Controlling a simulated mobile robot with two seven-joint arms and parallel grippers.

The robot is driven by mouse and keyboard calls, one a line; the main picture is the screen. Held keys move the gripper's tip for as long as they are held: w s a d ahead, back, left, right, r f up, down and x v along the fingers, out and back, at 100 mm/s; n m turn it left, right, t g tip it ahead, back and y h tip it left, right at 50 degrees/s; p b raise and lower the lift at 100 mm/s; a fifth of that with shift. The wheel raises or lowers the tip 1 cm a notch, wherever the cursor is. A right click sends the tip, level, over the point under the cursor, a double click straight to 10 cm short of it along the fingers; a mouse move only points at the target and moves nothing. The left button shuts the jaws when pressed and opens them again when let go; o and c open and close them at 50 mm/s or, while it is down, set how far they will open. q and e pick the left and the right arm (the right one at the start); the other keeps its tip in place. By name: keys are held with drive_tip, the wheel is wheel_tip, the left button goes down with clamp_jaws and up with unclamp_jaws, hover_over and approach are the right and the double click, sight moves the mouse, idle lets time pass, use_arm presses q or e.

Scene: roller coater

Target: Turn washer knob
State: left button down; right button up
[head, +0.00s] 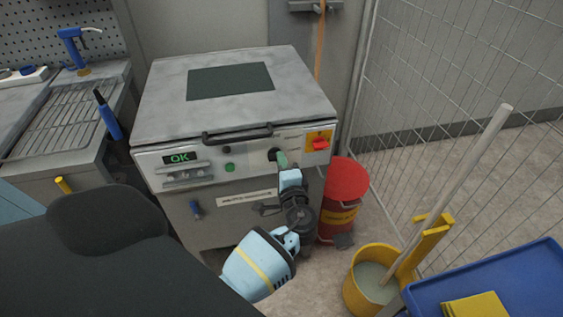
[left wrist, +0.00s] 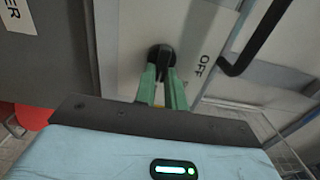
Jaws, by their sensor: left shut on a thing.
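The washer (head: 185,135) is a grey box with a flat lid and a front control panel. Its black round knob (left wrist: 161,57) is on the panel, beside the word OFF in the left wrist view; in the head view the knob (head: 273,154) is partly hidden by my gripper. My left gripper (head: 281,160) reaches the panel from the front right. Its two green fingers (left wrist: 161,84) are shut on the knob, one on each side. My right gripper is not in view.
A red and yellow switch (head: 319,141) is right of the knob. A black lid handle (head: 237,133) is above it. A red bin (head: 345,180) and yellow mop bucket (head: 366,285) stand at the right, near a wire fence (head: 455,75). A blue tray (head: 520,285) is front right.

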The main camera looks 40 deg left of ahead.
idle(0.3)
use_arm(q)
drive_tip(key=c, duration=1.5)
unclamp_jaws()
drive_tip(key=shift+o, duration=0.2)
drive_tip(key=v, duration=0.8)
drive_tip(key=shift+b, duration=0.4)
